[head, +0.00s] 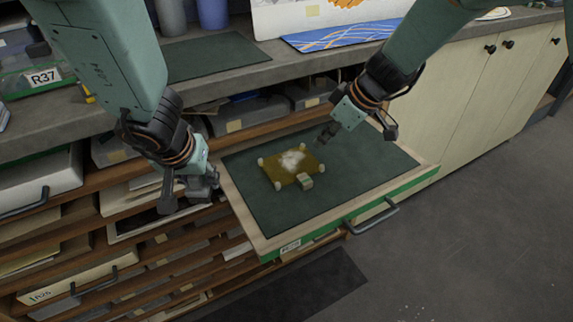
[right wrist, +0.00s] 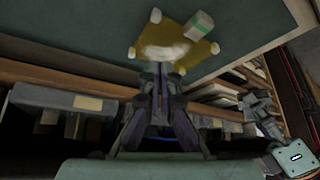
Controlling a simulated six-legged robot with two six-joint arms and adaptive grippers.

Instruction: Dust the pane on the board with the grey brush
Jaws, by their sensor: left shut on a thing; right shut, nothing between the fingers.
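The amber pane (head: 280,175) lies on the dark green mat of the pulled-out board (head: 345,195). It has pale knobs at its corners and a whitish dusty patch in its middle. It also shows in the right wrist view (right wrist: 200,48). My right gripper (head: 322,140) is shut and empty, close above the pane's far right side. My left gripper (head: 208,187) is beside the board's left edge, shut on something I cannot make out. I cannot pick out the grey brush with certainty.
A small green and white block (head: 305,182) is at the pane's front edge. The board has a green front and a grey handle (head: 372,217). Drawers and shelves (head: 75,275) are at left. The worktop (head: 290,65) runs behind. The floor at right is clear.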

